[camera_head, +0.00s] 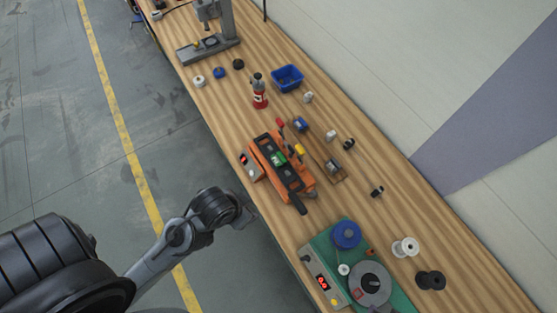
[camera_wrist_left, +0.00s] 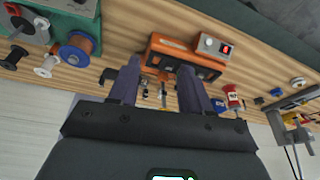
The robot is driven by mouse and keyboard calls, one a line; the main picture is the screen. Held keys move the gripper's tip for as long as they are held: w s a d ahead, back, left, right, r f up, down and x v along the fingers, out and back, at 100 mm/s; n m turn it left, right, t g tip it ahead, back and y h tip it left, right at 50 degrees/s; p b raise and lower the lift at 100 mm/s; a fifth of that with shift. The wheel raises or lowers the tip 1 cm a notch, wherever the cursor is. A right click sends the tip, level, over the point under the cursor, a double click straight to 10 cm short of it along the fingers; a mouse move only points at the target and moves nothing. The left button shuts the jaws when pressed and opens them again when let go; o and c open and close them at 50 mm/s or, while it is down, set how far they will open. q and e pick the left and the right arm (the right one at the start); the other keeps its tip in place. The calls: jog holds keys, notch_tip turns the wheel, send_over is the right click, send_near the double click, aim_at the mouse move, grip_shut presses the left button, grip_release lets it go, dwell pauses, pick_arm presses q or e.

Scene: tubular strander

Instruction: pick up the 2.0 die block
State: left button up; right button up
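Several small die blocks are on the bench. A blue one (camera_head: 300,124) and a grey one (camera_head: 333,166) sit along a wooden strip. Small pale and dark pieces (camera_head: 331,135) (camera_head: 377,191) lie to the right of it. No size marking is legible, so I cannot tell which is the 2.0 die block. My left gripper (camera_head: 246,214) is beside the bench's left edge, apart from the blocks. In the left wrist view its two fingers (camera_wrist_left: 158,76) are spread with nothing held; small blurred pieces show beyond the gap. My right gripper is not in view.
An orange machine (camera_head: 280,165) stands between my left gripper and the strip. A green-based winder (camera_head: 345,262) with a blue spool is nearer the bottom. A red bottle (camera_head: 260,92), blue bin (camera_head: 287,77) and grey press (camera_head: 208,45) are farther up. Bench (camera_head: 440,230) is partly clear at right.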

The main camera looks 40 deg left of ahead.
pick_arm(q)
jog(key=o, duration=0.7)
